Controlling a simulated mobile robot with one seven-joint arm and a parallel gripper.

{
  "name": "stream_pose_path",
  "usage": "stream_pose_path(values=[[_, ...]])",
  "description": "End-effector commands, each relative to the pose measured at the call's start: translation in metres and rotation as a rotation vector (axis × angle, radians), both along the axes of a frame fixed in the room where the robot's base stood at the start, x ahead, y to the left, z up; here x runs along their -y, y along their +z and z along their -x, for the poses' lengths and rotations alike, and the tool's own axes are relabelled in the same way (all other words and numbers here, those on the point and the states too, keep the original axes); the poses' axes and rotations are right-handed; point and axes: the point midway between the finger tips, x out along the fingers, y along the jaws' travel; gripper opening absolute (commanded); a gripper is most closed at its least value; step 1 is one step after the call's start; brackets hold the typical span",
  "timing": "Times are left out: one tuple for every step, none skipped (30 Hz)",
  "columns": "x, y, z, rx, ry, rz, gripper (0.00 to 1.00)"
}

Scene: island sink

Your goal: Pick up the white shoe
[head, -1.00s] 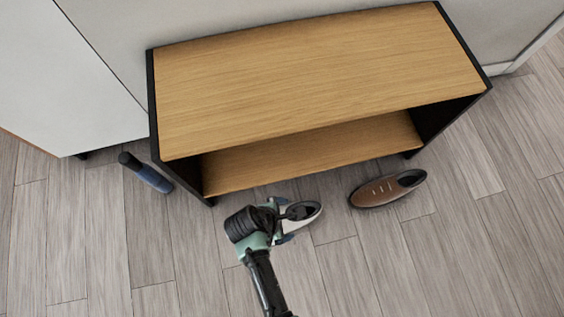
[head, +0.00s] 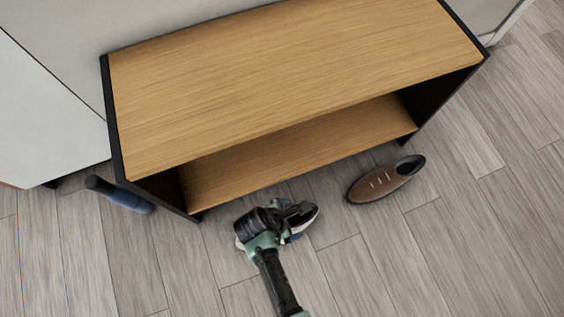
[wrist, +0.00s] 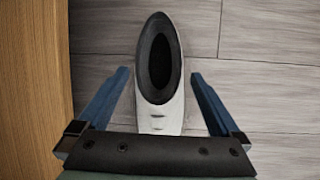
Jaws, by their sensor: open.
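The white shoe (wrist: 158,118) lies on the floor with its dark opening facing up. In the wrist view it sits between the two blue fingers of my gripper (wrist: 160,92), with a gap on each side, and the near part of the shoe is hidden behind the gripper body. In the head view my gripper (head: 290,222) is over the shoe (head: 308,221), which is mostly covered by it. My gripper is open and holds nothing.
A wooden shelf unit with dark sides (head: 290,75) stands just behind the shoe. A brown shoe (head: 385,180) lies to the right. Grey floor (head: 430,270) is clear in front.

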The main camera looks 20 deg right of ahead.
Motion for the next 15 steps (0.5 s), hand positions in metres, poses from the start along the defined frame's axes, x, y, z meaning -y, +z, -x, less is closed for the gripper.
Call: stream_pose_path(values=[[0.001, -0.004, 0.000, 0.000, -0.001, 0.000, 1.00], [0.001, -0.007, 0.000, 0.000, -0.001, 0.000, 1.00], [0.002, -0.010, 0.000, 0.000, -0.001, 0.000, 1.00], [0.003, -0.014, 0.000, 0.001, -0.002, 0.000, 1.00], [0.004, -0.017, 0.000, 0.001, -0.002, 0.000, 1.00], [0.005, -0.021, 0.000, 0.002, -0.001, 0.000, 1.00], [0.006, -0.025, 0.000, 0.002, -0.001, 0.000, 1.00], [0.007, -0.028, 0.000, 0.001, -0.001, 0.000, 1.00], [0.009, -0.033, 0.001, 0.001, -0.001, 0.000, 1.00], [0.010, -0.036, 0.000, 0.000, -0.001, 0.001, 1.00], [0.012, -0.040, 0.000, 0.001, -0.002, 0.001, 1.00], [0.014, -0.043, -0.001, 0.001, -0.002, 0.001, 1.00], [0.015, -0.045, -0.001, 0.001, -0.002, 0.001, 1.00], [0.016, -0.047, -0.001, 0.000, -0.001, 0.001, 1.00], [0.017, -0.048, -0.001, 0.000, 0.000, 0.000, 1.00]])
